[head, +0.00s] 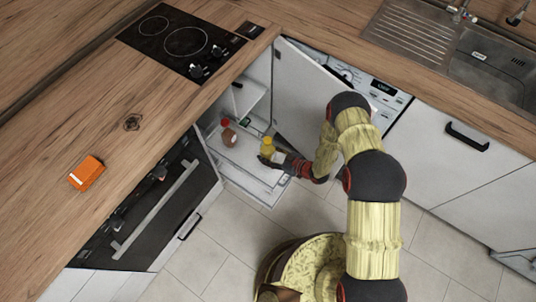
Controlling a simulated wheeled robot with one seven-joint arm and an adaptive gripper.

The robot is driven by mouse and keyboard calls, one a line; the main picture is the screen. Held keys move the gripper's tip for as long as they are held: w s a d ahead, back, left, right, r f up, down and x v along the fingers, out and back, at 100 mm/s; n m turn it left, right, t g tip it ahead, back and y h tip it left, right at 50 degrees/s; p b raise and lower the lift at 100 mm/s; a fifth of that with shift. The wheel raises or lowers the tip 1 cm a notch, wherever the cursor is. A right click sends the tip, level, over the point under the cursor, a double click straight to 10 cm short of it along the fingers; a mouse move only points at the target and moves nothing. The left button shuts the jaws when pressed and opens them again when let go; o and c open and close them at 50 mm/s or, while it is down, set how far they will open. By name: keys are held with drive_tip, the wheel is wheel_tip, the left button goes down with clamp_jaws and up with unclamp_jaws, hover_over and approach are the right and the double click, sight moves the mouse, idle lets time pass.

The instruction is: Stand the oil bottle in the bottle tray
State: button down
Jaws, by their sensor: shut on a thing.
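A yellow bottle (267,144), which looks like the oil bottle, is in my gripper (270,156). My gripper is shut on it and partly covers its lower part. They are over the right part of a white tray (242,162), pulled out of the open corner cabinet. I cannot tell whether the bottle's base touches the tray. A brown bottle with a red cap (228,136) stands at the tray's left side.
The cabinet door (303,95) stands open behind my arm. An oven (152,205) is left of the tray. The counter above holds a hob (182,42) and an orange box (86,173). A small dark green item (245,124) lies behind the bottles.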

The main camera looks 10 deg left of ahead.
drive_tip(key=c, duration=1)
unclamp_jaws()
drive_tip(key=shift+f, duration=0.1)
drive_tip(key=shift+o, duration=0.2)
drive_tip(key=shift+r, duration=0.2)
drive_tip(key=p+v, duration=0.2)
drive_tip(key=v, duration=1)
drive_tip(key=shift+s+f, duration=0.1)
